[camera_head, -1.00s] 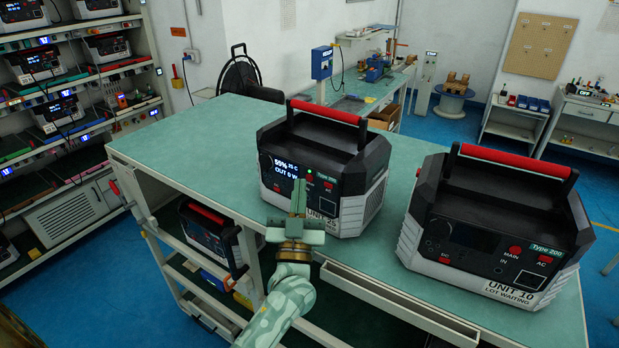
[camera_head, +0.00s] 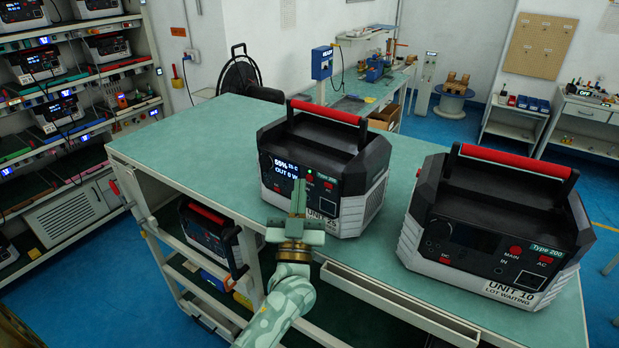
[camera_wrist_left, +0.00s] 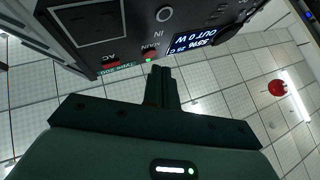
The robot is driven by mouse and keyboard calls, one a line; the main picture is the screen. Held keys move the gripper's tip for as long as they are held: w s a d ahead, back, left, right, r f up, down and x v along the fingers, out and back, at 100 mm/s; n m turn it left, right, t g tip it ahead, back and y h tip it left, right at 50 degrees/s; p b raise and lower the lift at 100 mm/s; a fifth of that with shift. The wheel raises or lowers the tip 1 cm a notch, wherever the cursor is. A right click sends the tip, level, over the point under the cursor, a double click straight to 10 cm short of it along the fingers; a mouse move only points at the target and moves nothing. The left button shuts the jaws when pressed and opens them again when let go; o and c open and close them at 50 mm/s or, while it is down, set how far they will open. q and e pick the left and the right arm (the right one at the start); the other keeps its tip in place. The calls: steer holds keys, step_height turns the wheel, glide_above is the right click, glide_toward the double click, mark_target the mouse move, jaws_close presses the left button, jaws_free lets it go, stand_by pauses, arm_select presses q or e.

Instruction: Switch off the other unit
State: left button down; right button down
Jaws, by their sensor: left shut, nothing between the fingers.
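Unit 25 (camera_head: 345,205), a black and light grey power unit with a red handle, stands on the green bench top. Its screen (camera_head: 285,177) is lit, with a percentage and "OUT 0 W", and a green light shows beside its MAIN button. Unit 10 (camera_head: 490,225), labelled "LOT WAITING", stands to its right with a dark screen. My left gripper (camera_head: 298,195) is shut and empty, in front of unit 25's panel below the screen. The left wrist view shows the closed fingers (camera_wrist_left: 163,85) close to the MAIN button (camera_wrist_left: 149,56); I cannot tell whether they touch. My right gripper is not in view.
The green bench (camera_head: 190,150) is clear left of unit 25. Another red-handled unit (camera_head: 205,230) sits on a shelf below. A rack (camera_head: 75,100) with several lit units stands at the left. Unit 10 stands close to unit 25's right.

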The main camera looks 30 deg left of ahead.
arm_select(q)
steer(key=shift+w, duration=0.2)
stand_by(0.4)
